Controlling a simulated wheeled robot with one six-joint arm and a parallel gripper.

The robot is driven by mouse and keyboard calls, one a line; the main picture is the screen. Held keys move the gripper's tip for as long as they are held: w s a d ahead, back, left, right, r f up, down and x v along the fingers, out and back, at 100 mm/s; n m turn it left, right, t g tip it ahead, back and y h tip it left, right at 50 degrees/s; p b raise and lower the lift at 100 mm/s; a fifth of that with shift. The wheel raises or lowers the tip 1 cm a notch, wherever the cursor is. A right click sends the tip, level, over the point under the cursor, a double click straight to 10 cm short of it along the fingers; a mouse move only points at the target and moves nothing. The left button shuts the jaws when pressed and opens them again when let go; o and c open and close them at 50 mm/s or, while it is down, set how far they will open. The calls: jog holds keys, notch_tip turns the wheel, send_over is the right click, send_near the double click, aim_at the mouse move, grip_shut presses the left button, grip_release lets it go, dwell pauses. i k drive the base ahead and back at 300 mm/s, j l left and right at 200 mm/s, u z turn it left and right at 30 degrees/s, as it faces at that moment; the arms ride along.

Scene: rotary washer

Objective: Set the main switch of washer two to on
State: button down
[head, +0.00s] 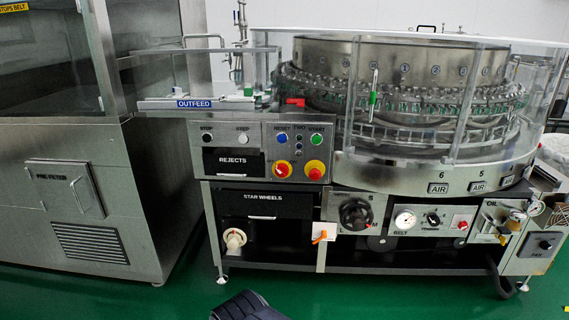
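The rotary washer's steel control panel (259,151) faces me at mid-frame, with a small label that seems to read TWO. It carries a red-and-yellow rotary switch (283,169) with a pale mark on its face, and a second red-and-yellow control (315,170) to its right. Neither has a readable label, so I cannot tell for certain which is the main switch, or its setting. A dark ribbed part at the bottom edge may be my arm or gripper. No fingertips can be made out, and nothing touches the panel.
Above are a blue RESET button (282,138) and a green START button (316,139). Below are a STAR WHEELS drawer (265,203), an orange-handled switch (323,236) and a black handwheel (356,215). A steel cabinet (75,185) stands left.

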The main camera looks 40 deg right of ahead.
aim_at(282, 170)
jog(key=l+z, duration=0.25)
jog(key=l, duration=1.6)
jog(key=i, duration=0.1)
